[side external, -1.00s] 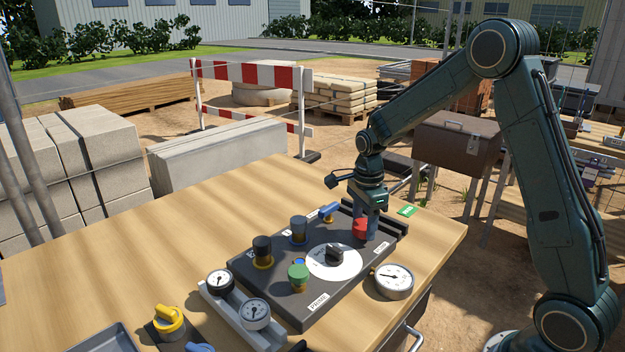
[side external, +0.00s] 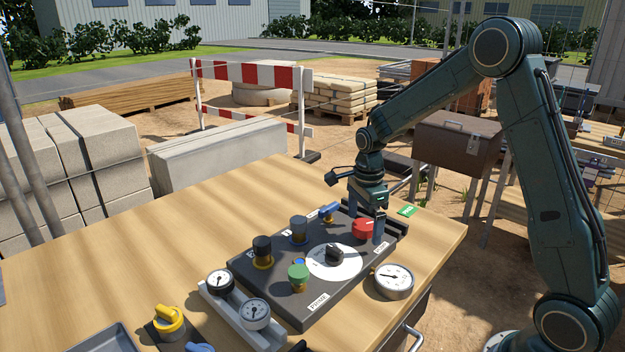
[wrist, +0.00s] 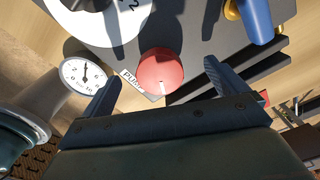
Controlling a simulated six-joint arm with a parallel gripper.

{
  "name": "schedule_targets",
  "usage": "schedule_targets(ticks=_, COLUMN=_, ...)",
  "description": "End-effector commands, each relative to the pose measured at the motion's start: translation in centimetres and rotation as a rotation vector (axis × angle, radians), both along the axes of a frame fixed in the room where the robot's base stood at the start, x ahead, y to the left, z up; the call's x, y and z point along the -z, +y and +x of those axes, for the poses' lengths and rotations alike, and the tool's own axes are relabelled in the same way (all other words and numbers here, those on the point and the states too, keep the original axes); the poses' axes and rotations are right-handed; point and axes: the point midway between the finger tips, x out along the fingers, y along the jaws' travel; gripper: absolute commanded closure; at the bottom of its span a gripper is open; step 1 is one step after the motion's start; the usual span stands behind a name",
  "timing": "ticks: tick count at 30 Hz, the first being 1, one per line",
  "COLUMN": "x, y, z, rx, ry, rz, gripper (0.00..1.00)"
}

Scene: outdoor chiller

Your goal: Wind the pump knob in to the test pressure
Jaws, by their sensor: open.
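The red pump knob (side external: 363,230) stands at the back right of the dark panel (side external: 330,294), with a white line on it. In the wrist view the knob (wrist: 161,72) is beside a label that reads PUMP in part. My gripper (side external: 367,222) points down at the knob, its fingers apart. In the wrist view my gripper (wrist: 162,80) has one finger on each side of the knob, with gaps showing; the height of the tips against it is unclear. A white gauge (side external: 394,281) is right of the panel; the gauge also shows in the wrist view (wrist: 85,75).
The panel also carries a black knob on a white dial (side external: 347,268), a green knob (side external: 298,277), dark capped knobs (side external: 262,250) and a blue lever (side external: 328,211). Two small gauges (side external: 256,314) stand in a holder in front. The wooden bench (side external: 120,270) is clear at left.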

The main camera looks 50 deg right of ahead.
Motion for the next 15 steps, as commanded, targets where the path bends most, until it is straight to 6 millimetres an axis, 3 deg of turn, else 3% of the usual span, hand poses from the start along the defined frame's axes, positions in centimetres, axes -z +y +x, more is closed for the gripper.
schedule_targets(ticks=15, x=-4.4, y=0.0, z=0.0, rx=0.0, ry=-0.001, rz=0.0, gripper=0.02)
